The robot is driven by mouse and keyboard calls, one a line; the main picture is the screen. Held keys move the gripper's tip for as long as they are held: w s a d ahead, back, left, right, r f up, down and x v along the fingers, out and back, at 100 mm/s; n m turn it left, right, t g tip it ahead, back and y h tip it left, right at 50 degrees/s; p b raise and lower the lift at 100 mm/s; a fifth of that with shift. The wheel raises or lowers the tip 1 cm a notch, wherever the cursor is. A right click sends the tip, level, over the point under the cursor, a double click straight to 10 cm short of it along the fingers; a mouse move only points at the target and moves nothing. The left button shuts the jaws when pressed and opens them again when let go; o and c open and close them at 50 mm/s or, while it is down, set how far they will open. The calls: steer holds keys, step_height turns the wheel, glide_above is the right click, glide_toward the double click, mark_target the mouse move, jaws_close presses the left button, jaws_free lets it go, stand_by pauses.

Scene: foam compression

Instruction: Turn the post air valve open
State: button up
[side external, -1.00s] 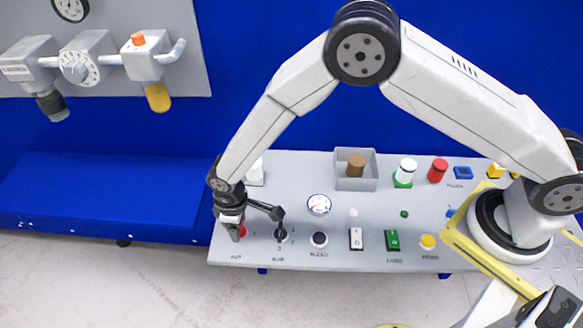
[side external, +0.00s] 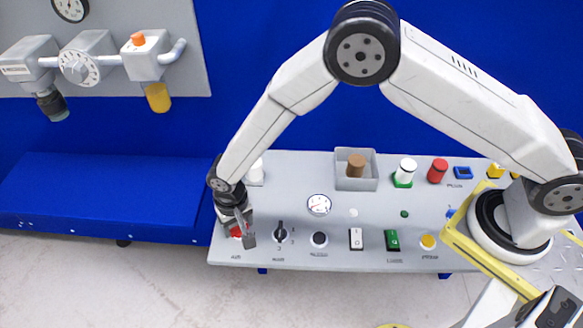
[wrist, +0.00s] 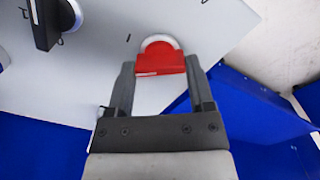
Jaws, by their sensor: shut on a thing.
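The air valve's red handle (side external: 236,231) sits at the front left corner of the grey panel, above a small label that seems to read "AIR". In the wrist view the red handle (wrist: 160,60) stands on a pale round base, between the two fingers of my gripper (wrist: 161,72). My gripper is shut on the handle, one finger on each side. In the side view my gripper (side external: 244,228) hangs over that corner and partly hides the handle.
A black selector knob (side external: 280,231) is just right of the handle. A black push button (side external: 319,239), a gauge (side external: 319,204) and a white rocker switch (side external: 356,238) lie further right. A blue bench (side external: 105,190) is to the left. A grey bin (side external: 355,184) stands behind.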

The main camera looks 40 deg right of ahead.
mark_target(238, 226)
steer(key=m, duration=0.7)
stand_by(0.6)
steer(key=o, duration=1.2)
steer(key=shift+o, duration=0.2)
steer(key=shift+r, duration=0.2)
steer(key=shift+r, duration=3.75)
